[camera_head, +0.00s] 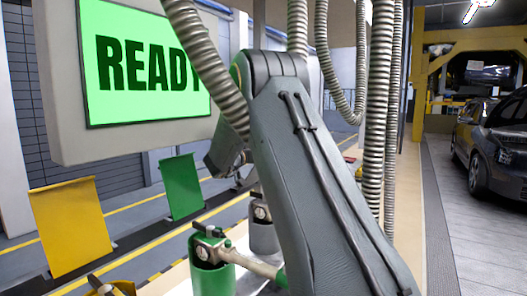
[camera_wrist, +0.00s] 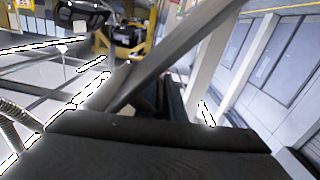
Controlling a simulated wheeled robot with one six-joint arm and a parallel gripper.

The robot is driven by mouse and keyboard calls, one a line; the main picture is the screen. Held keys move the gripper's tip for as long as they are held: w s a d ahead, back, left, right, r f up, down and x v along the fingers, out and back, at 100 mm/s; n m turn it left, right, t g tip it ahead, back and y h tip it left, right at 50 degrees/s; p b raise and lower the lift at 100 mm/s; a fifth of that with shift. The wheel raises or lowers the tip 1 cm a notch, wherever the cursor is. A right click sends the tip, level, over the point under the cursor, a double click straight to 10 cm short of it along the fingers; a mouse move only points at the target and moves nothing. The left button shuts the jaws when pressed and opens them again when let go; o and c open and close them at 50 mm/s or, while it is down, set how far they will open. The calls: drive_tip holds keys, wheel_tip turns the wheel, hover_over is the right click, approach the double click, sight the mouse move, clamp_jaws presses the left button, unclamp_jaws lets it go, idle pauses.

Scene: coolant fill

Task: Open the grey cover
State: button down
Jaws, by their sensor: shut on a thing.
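In the wrist view, a long grey slab (camera_wrist: 190,48), seen nearly edge-on, slants from the centre to the upper right; it looks like the grey cover. My gripper (camera_wrist: 168,100) shows as dark fingers at its lower end, shut on it. The exact grip is hidden behind the dark body across the bottom. In the head view my own grey arm fills the middle and hides the gripper and the cover.
A yellow panel (camera_head: 72,228) and a green panel (camera_head: 182,186) stand tilted at the left. A green holder (camera_head: 212,278) with a grey tool is at bottom centre. A READY screen (camera_head: 145,65) and ribbed hoses (camera_head: 378,110) hang near my arm. A dark car (camera_head: 497,145) stands right.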

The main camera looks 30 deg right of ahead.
drive_tip(key=c, duration=1.8)
unclamp_jaws()
drive_tip(key=shift+c, duration=0.2)
drive_tip(key=shift+a, duration=0.1)
drive_tip(key=b, duration=0.3)
hover_over(252, 170)
drive_tip(key=w, duration=0.1)
drive_tip(key=shift+w+d, duration=0.1)
drive_tip(key=shift+d, duration=0.2)
drive_tip(key=p+v, duration=0.3)
drive_tip(key=v, duration=0.6)
